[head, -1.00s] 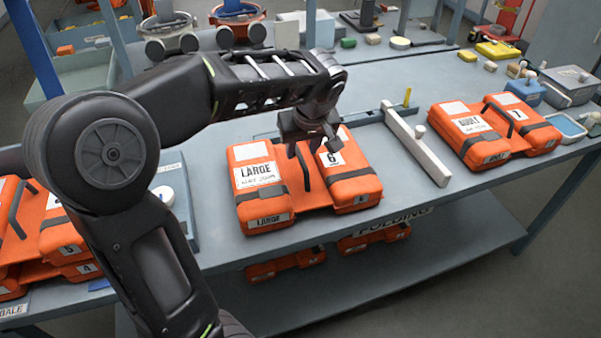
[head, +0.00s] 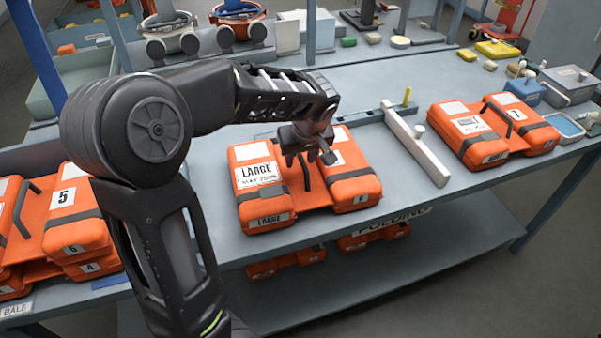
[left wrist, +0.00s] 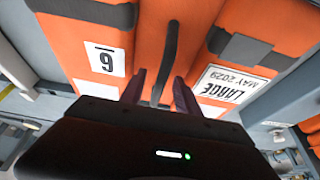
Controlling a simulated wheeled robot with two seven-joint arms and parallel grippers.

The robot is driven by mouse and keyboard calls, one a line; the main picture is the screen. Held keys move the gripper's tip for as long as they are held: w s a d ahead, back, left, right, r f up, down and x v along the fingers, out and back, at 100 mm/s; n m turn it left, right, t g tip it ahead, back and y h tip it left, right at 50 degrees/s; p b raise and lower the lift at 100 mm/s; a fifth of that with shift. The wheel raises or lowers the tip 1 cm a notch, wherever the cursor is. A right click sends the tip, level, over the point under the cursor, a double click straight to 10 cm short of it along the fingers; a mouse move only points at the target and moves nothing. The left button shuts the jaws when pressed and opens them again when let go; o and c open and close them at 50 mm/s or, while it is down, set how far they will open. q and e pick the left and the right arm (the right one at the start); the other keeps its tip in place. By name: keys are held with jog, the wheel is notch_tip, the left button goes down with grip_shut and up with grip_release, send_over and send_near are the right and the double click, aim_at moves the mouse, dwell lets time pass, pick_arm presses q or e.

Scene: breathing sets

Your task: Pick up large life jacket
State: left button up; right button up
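The large life jacket (head: 262,205) is orange with dark straps and a white label reading LARGE, MAY 2029. It lies flat on the grey table in the middle of the head view. My left gripper (head: 309,160) is over the jacket's middle, partly hiding it. In the left wrist view the jacket (left wrist: 215,50) fills the upper part, with a dark handle strap (left wrist: 168,60) running down between my two fingers (left wrist: 157,90). The fingers are apart on either side of the strap; I see no contact. My right gripper is out of view.
A white bar divider (head: 418,145) stands right of the jacket. Another orange jacket (head: 495,130) lies beyond it, and stacked jackets (head: 75,235) lie at left. More jackets sit on the lower shelf (head: 400,270). Breathing sets (head: 238,20) stand at the back.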

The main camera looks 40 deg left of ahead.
pick_arm(q)
jog(key=shift+f+b, duration=0.2)
jog(key=shift+b, duration=0.3)
dwell(0.8)
jog(key=shift+c, duration=0.6)
grip_shut()
dwell(0.9)
